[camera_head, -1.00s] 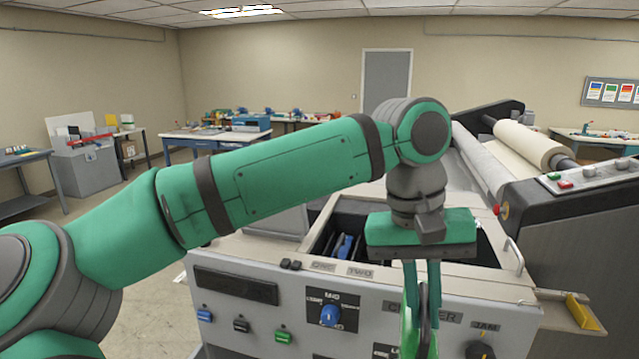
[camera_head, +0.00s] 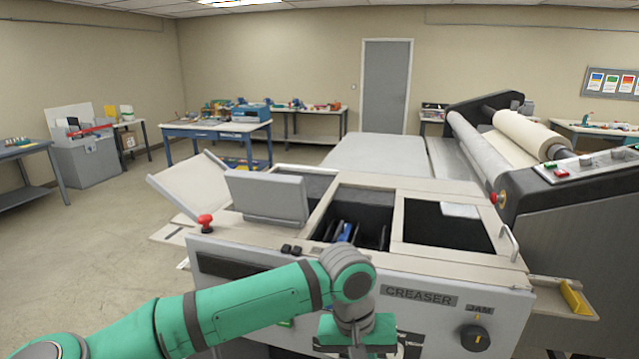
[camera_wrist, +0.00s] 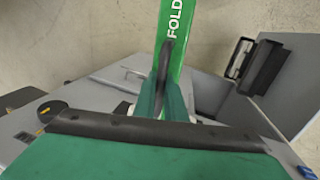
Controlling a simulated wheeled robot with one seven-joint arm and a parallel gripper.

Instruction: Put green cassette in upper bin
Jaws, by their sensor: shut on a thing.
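The green cassette (camera_wrist: 177,35), with white lettering reading "FOLD", shows in the wrist view. My gripper (camera_wrist: 163,92) is shut on it, its two fingers close together at the cassette's near end. In the head view only the top of my gripper (camera_head: 356,334) shows, low in front of the machine's front panel. Its fingers and the cassette are below the picture edge there. I cannot tell which opening is the upper bin. The machine top has a middle compartment (camera_head: 372,205) holding a blue part (camera_head: 345,232) and a right compartment (camera_head: 425,228) with its dark inside showing.
The front panel has a "CREASER" label (camera_head: 418,296) and a JAM knob (camera_head: 475,337). A raised grey lid (camera_head: 267,198) and a red knob (camera_head: 206,222) stand at the machine's left. In the wrist view an open panel with a black handle (camera_wrist: 262,66) sits at right. Floor shows at left.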

